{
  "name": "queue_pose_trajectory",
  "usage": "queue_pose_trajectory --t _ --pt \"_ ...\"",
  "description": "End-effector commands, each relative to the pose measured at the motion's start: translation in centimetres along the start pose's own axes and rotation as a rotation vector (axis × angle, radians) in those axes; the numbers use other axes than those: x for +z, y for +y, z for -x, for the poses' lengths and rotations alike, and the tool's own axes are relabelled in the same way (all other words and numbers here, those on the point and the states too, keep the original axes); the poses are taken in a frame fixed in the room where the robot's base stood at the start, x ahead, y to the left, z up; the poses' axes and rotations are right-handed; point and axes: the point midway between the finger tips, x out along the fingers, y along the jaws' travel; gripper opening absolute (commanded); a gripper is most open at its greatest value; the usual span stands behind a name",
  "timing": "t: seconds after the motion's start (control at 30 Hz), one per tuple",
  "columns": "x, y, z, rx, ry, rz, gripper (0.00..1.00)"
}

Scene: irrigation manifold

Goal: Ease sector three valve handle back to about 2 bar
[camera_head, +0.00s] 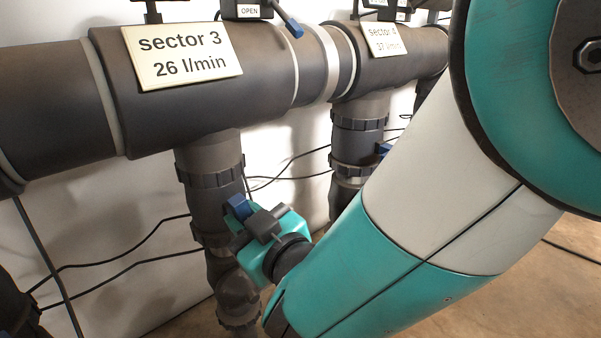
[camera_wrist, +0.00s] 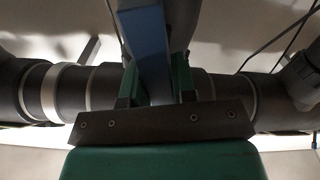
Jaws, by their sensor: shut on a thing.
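The sector 3 sign (camera_head: 182,55), reading "26 l/min", is on the thick dark horizontal pipe (camera_head: 60,90). Below it a dark vertical branch pipe (camera_head: 205,190) runs down. The blue valve handle (camera_head: 238,206) is on this branch, partly hidden by my gripper (camera_head: 250,217). In the wrist view the blue handle (camera_wrist: 146,38) stands between the two green fingers of my gripper (camera_wrist: 156,84), which is shut on it. The valve body is mostly hidden behind the gripper. No pressure gauge or bar reading shows in either view.
The sector 4 sign (camera_head: 385,39) and its branch pipe (camera_head: 356,150) stand to the right. A blue lever (camera_head: 288,20) sits near an "OPEN" tag (camera_head: 248,11) above. Thin black cables (camera_head: 120,268) run along the pale wall. My arm covers the right side.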

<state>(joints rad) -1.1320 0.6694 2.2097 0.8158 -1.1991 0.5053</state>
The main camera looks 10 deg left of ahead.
Motion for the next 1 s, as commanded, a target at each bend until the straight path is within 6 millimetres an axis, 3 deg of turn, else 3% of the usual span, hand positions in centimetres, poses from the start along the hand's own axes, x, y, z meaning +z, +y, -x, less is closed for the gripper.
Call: queue_pose_trajectory --t 0.6,1.0 --pt "0.23 -0.50 0.10 0.000 -0.004 0.555 0.02" --pt "0.41 -0.64 0.11 -0.001 -0.006 0.745 0.02"
